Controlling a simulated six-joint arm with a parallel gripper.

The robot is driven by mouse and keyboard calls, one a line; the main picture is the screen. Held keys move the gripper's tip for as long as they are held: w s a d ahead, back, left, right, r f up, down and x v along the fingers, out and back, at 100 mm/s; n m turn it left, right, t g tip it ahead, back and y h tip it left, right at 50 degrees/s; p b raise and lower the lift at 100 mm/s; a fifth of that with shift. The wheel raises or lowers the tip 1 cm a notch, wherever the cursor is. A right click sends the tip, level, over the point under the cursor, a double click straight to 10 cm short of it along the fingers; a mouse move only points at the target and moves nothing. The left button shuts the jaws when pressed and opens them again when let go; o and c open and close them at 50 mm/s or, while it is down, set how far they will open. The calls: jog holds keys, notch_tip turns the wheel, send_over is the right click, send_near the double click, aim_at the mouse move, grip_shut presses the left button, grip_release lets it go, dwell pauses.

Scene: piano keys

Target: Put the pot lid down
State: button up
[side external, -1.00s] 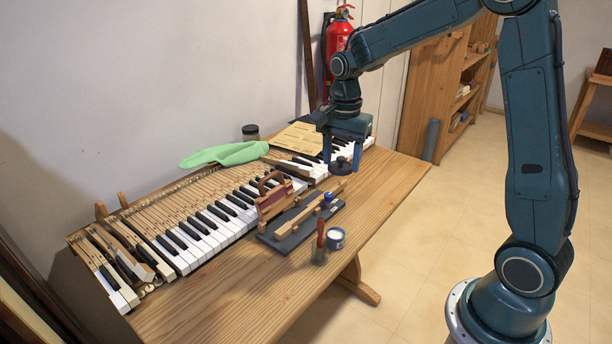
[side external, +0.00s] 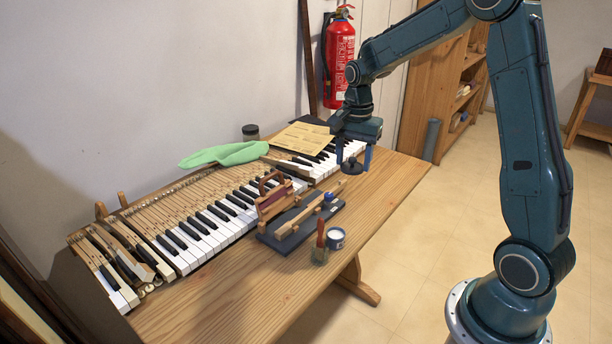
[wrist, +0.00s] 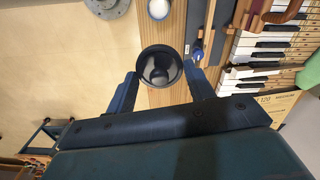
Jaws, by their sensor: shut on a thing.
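The pot lid (side external: 352,163) is a small, dark round disc with a knob. My gripper (side external: 353,158) is shut on it, fingers pointing down at the right part of the workbench. In the wrist view, the dark lid (wrist: 160,66) sits between my two fingers (wrist: 163,88), near the bench's front edge. I cannot tell exactly how high it is above the wood. A small pot with white contents (side external: 336,237) stands uncovered near the front edge; its white top also shows in the wrist view (wrist: 158,9).
Bare wood (side external: 392,185) is clear at the right.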

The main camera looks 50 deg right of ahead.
jog(key=shift+d+f, duration=0.35)
jog(key=shift+d, duration=0.4)
send_over(349, 230)
notch_tip(349, 230, down, 16)
jog(key=shift+f, duration=0.1)
jog(key=shift+f, duration=1.9)
jog(key=shift+f, duration=0.2)
jog(key=o, duration=0.9)
jog(key=shift+o, duration=0.2)
jog(key=shift+r, duration=0.15)
